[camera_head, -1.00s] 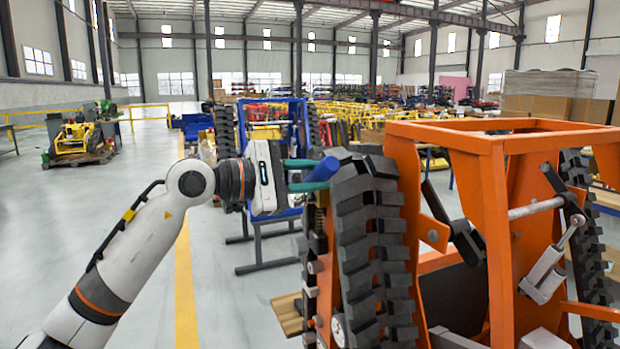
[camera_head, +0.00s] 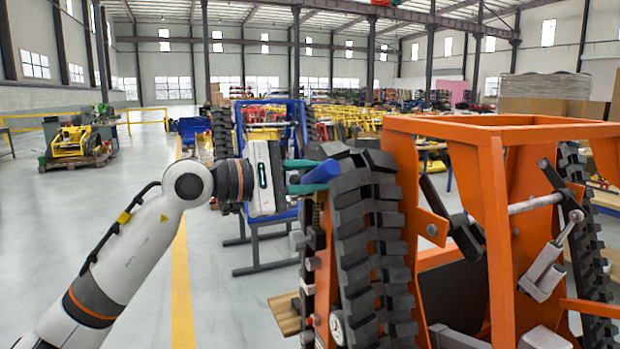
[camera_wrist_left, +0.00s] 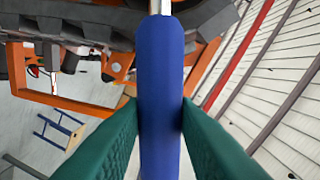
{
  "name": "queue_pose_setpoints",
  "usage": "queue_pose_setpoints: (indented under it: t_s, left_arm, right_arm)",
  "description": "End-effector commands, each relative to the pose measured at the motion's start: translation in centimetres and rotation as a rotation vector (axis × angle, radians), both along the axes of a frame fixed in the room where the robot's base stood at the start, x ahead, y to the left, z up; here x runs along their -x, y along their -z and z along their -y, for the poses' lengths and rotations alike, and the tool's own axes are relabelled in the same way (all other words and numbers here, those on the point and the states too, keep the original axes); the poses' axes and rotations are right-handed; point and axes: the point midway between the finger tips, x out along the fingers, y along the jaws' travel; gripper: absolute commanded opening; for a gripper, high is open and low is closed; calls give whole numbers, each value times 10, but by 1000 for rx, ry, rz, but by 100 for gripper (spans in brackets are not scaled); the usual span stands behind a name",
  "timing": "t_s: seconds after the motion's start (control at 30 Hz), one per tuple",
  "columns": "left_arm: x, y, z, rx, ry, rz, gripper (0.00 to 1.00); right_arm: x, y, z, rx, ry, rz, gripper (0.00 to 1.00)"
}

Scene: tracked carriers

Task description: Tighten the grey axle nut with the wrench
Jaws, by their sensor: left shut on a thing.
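My left gripper (camera_head: 308,176) has green fingers shut on the blue handle of the wrench (camera_head: 323,172), at the upper left of the near black track. In the left wrist view the blue wrench handle (camera_wrist_left: 161,90) runs up between the green fingers (camera_wrist_left: 160,130), and a bright metal shaft leaves its far end past the top edge. The wrench's head is out of view. I cannot pick out the grey axle nut; the track and the frame edge hide much of that side. My right gripper is not in view.
The orange carrier frame (camera_head: 490,142) with its black rubber track (camera_head: 368,240) fills the right side, close to my left gripper. A blue-framed carrier (camera_head: 262,258) stands behind. A wooden pallet (camera_head: 287,314) lies low beside the track. The grey floor at left is open.

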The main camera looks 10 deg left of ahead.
Motion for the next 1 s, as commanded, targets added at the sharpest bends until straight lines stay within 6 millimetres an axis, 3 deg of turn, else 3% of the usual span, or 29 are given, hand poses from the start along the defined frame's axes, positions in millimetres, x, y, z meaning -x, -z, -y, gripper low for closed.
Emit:
queue_pose_setpoints:
  t_s: [0.57,1.0]
  left_arm:
    - [6,13,3,-49,0,81,0]
    - [6,13,4,-59,0,94,0]
  right_arm:
    - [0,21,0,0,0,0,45]
    - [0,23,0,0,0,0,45]
